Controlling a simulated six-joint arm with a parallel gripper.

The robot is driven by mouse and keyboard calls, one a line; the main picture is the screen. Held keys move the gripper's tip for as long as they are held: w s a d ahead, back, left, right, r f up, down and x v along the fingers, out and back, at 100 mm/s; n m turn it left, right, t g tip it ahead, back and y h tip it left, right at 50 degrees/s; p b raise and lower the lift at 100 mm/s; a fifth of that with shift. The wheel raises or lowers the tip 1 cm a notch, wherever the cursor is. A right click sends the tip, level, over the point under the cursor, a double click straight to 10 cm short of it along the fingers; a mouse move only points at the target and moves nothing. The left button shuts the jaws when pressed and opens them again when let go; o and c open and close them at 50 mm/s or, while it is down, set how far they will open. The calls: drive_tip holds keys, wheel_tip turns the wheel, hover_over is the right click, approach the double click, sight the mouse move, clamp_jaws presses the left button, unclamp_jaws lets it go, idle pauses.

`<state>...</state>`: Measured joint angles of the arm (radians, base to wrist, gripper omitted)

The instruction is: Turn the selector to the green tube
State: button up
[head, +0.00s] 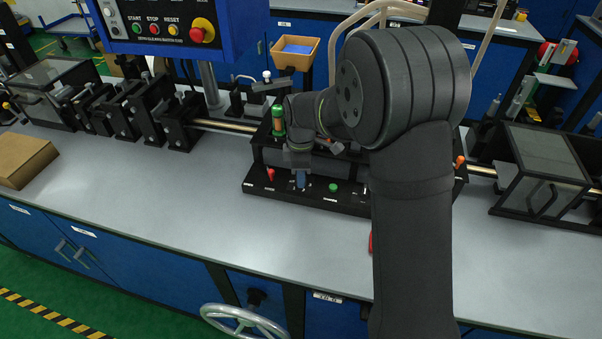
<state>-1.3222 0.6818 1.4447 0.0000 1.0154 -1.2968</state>
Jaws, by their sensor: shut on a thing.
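A black fixture with a front panel (262,188) stands on the grey bench. My gripper (301,173) points down over this panel and is shut on a small blue knob (301,182), which appears to be the selector. The fingers hide its upper part, and its exact pointing direction is too small to read. A green tube (278,119) with an orange band stands upright at the fixture's back left, just left of my wrist. Small white labels on the panel are unreadable.
A red lever (270,174) is close left of the gripper and a green button (333,187) close right. An orange knob (459,161) shows at the fixture's right end. My arm hides much of the fixture's right half. The front bench strip (160,210) is clear.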

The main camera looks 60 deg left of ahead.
drive_tip(key=o, duration=1)
drive_tip(key=shift+c, duration=0.2)
wheel_tip(320, 180, up, 18)
drive_tip(key=shift+f, duration=0.25)
drive_tip(key=shift+f, duration=0.1)
wheel_tip(320, 180, down, 17)
drive_tip(key=shift+f, duration=0.15)
idle(0.3)
